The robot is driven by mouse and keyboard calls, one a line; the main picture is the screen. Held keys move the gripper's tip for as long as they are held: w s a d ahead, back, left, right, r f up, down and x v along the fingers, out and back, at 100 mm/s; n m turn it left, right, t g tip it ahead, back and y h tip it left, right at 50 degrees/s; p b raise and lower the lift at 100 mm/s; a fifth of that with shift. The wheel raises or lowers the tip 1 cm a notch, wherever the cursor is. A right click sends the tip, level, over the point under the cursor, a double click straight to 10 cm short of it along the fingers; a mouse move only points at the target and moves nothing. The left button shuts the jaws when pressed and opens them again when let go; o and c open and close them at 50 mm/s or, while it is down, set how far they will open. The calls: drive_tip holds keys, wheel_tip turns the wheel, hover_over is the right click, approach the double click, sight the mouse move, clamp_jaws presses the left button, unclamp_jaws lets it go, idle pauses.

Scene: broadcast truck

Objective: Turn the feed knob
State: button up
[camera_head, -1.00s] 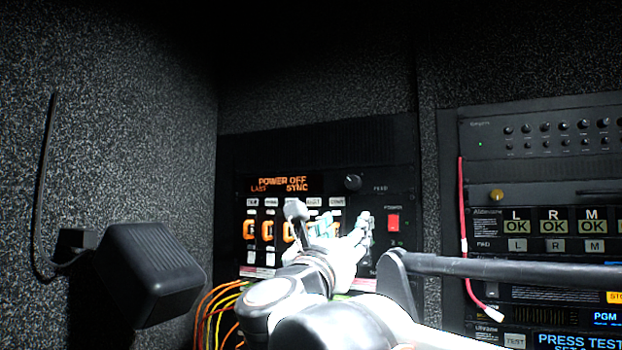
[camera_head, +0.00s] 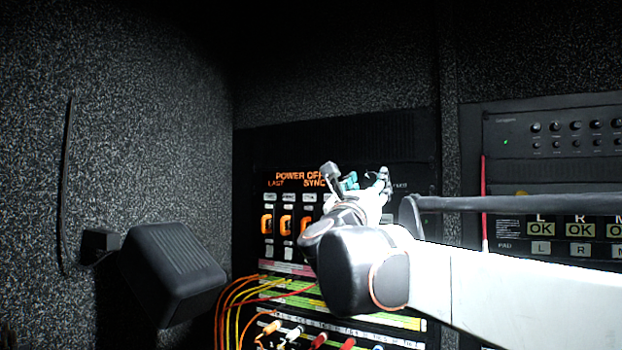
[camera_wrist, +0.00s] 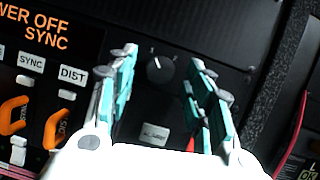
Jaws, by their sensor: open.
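The feed knob (camera_wrist: 160,69) is a small dark round knob with a light pointer line, on a black panel with the numbers 1 and 2 above it. In the wrist view it shows between the two teal-padded fingers of my gripper (camera_wrist: 163,62). The fingers are open, one on each side, with a visible gap to the knob; how far the tips are from the panel I cannot tell. In the head view my gripper (camera_head: 366,180) is in front of the panel's right part and hides the knob.
Orange-lit switches (camera_head: 267,224) sit left of my gripper, below a POWER OFF SYNC display (camera_head: 298,177). A little red shows behind the right finger. A dark box (camera_head: 172,272) juts out at left. Orange and yellow cables (camera_head: 236,297) hang below. Another rack (camera_head: 555,135) stands at right.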

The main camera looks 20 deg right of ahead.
drive_tip(key=shift+w+d+r, duration=0.2)
drive_tip(key=shift+w+d, duration=0.2)
drive_tip(key=c, duration=1)
drive_tip(key=shift+c, duration=0.2)
